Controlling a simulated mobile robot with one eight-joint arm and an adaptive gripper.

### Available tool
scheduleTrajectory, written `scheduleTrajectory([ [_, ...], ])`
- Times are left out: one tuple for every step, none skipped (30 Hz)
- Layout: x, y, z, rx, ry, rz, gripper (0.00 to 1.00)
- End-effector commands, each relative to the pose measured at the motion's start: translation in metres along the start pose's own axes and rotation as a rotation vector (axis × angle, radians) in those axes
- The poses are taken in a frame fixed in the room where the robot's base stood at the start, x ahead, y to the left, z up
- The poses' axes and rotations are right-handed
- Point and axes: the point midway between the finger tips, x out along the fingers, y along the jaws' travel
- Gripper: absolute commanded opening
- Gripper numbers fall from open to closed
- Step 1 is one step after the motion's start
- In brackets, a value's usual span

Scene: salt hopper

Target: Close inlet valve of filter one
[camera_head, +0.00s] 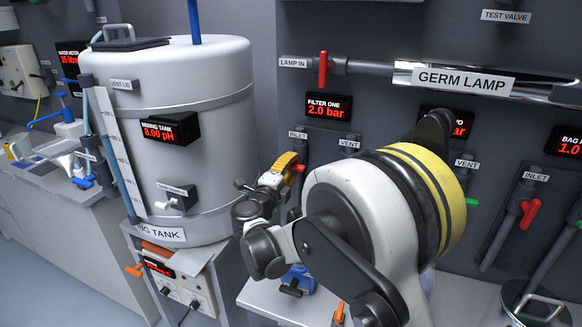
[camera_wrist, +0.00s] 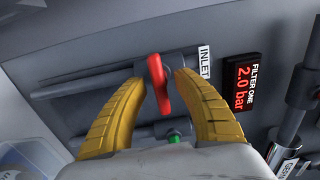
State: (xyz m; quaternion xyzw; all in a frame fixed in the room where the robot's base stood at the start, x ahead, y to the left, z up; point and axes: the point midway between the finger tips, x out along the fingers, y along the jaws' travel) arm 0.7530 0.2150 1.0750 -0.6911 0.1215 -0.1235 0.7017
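The filter one inlet valve has a red lever handle (camera_wrist: 158,84), close in the wrist view beside the INLET label (camera_wrist: 204,62). It sits on a grey pipe (camera_wrist: 95,80) and lies at an angle to it. My gripper (camera_wrist: 160,78) is open, with one yellow finger on each side of the handle. Small gaps seem to remain between fingers and handle, though contact is hard to judge. In the head view my gripper (camera_head: 284,163) is at the valve below the INLET label (camera_head: 298,134) and hides most of it. The filter one display (camera_head: 329,106) reads 2.0 bar.
A green handle (camera_wrist: 173,138) shows just below the red one in the wrist view. The mixing tank (camera_head: 180,110) stands left of my arm. The germ lamp tube (camera_head: 480,80) runs above. Another red inlet handle (camera_head: 530,214) is at the right.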

Motion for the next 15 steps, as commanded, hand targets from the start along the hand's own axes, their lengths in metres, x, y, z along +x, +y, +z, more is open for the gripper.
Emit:
scheduleTrajectory([
  [-0.002, 0.0, 0.0, 0.0, -0.001, 0.0, 0.36],
  [-0.003, 0.0, 0.0, 0.0, -0.001, 0.0, 0.36],
  [-0.007, 0.0, 0.0, 0.0, -0.001, 0.0, 0.36],
  [-0.011, 0.0, 0.0, 0.0, -0.001, 0.0, 0.36],
  [-0.015, 0.0, 0.0, 0.0, -0.001, 0.0, 0.36],
  [-0.022, 0.0, 0.001, 0.0, -0.003, 0.0, 0.36],
  [-0.029, 0.0, 0.001, 0.0, -0.003, 0.0, 0.36],
  [-0.035, 0.0, 0.001, 0.0, -0.003, 0.0, 0.36],
  [-0.045, 0.0, 0.001, 0.0, -0.004, 0.0, 0.36],
  [-0.052, 0.0, 0.001, 0.0, -0.004, 0.0, 0.36],
  [-0.059, 0.0, 0.001, 0.0, -0.003, 0.0, 0.36],
  [-0.068, 0.0, 0.001, 0.0, -0.004, 0.0, 0.36],
  [-0.075, 0.0, 0.001, 0.0, -0.004, 0.0, 0.36],
  [-0.081, 0.0, 0.001, 0.0, -0.003, 0.0, 0.36],
  [-0.089, 0.0, 0.001, 0.0, -0.004, 0.0, 0.36],
])
